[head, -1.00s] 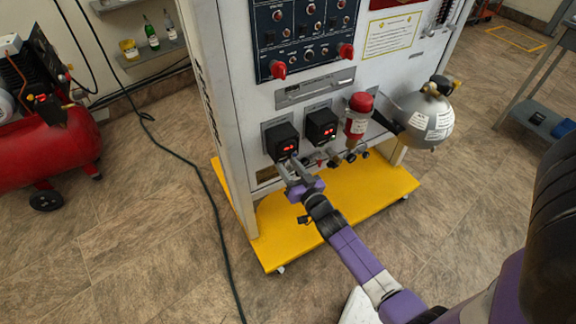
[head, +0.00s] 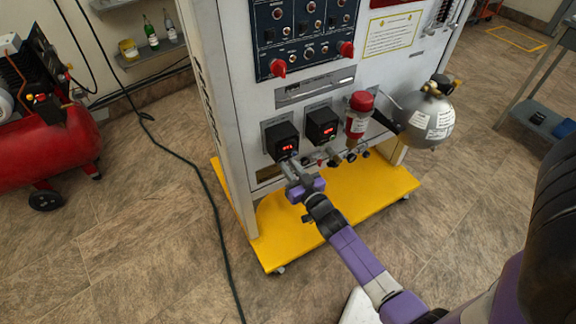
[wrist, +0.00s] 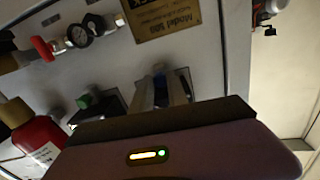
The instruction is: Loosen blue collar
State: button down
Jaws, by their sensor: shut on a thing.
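The blue collar (wrist: 159,69) shows as a small blue piece between the fingers in the wrist view. My gripper (wrist: 163,92) is shut on it, and the fingers and dark housing hide most of it. In the head view, my gripper (head: 291,169) is at the lower front of the white trainer panel (head: 230,100), just below the left black box with a red-lit display (head: 283,143). The blue collar cannot be made out in the head view.
A red-capped cylinder (head: 358,118) and a grey tank (head: 427,116) are to the right. A yellow base (head: 335,210) lies below.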

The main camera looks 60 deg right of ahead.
jog(key=shift+n+b, duration=0.45)
jog(key=shift+n, duration=1.45)
jog(key=c, duration=1.3)
grip_release()
jog(key=v, duration=0.8)
jog(key=shift+w, duration=0.1)
